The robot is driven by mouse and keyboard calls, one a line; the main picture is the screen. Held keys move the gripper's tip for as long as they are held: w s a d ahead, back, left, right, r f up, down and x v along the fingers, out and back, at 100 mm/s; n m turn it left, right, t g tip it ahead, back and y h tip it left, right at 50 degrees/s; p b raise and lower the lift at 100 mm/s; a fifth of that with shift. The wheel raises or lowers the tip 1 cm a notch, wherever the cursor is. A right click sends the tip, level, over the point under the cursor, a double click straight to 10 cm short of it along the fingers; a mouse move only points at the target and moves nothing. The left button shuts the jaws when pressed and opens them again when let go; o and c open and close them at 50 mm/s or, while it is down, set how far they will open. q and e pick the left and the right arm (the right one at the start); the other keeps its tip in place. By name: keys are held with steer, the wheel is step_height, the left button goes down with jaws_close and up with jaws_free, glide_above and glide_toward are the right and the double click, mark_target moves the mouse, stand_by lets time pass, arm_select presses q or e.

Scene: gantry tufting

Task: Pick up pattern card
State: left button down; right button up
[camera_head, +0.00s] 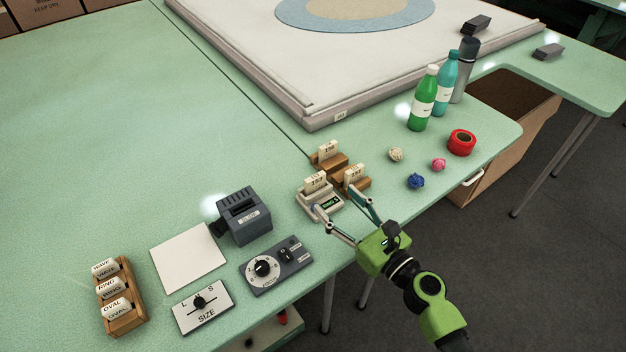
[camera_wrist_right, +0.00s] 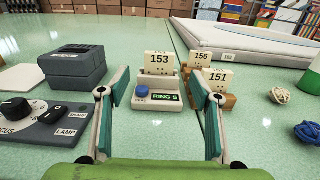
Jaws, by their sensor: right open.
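A cream card marked 153 (camera_head: 315,183) stands upright in a small white reader (camera_head: 331,206) on the green table. In the right wrist view the card 153 (camera_wrist_right: 158,63) faces me, above a blue button and a display reading RING S. Cards 156 (camera_head: 327,149) and 151 (camera_head: 353,174) stand in wooden holders beside it. My right gripper (camera_head: 334,200) is open and empty at the reader. In the right wrist view its fingers (camera_wrist_right: 160,76) spread either side of card 153, with no contact visible. My left gripper is out of view.
A wooden rack (camera_head: 137,315) holds WAVE, RING and OVAL tiles. A grey slotted box (camera_head: 244,217), focus dial panel (camera_head: 275,266) and size panel (camera_head: 202,305) stand left of the reader. Yarn balls, red tape (camera_head: 461,142) and bottles (camera_head: 424,100) are right. The table's far left is clear.

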mark_target(317, 181)
steer(key=x, duration=0.4)
steer(key=shift+w+a+r+p, duration=0.1)
steer(key=shift+w+a+p, duration=0.2)
steer(key=shift+w, duration=0.15)
steer(key=x, duration=0.3)
steer(key=shift+w+a, duration=0.45)
steer(key=shift+w, duration=0.05)
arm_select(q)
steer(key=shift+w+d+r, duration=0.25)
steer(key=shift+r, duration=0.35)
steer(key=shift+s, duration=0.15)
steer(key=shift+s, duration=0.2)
arm_select(e)
steer(key=c, duration=1.1)
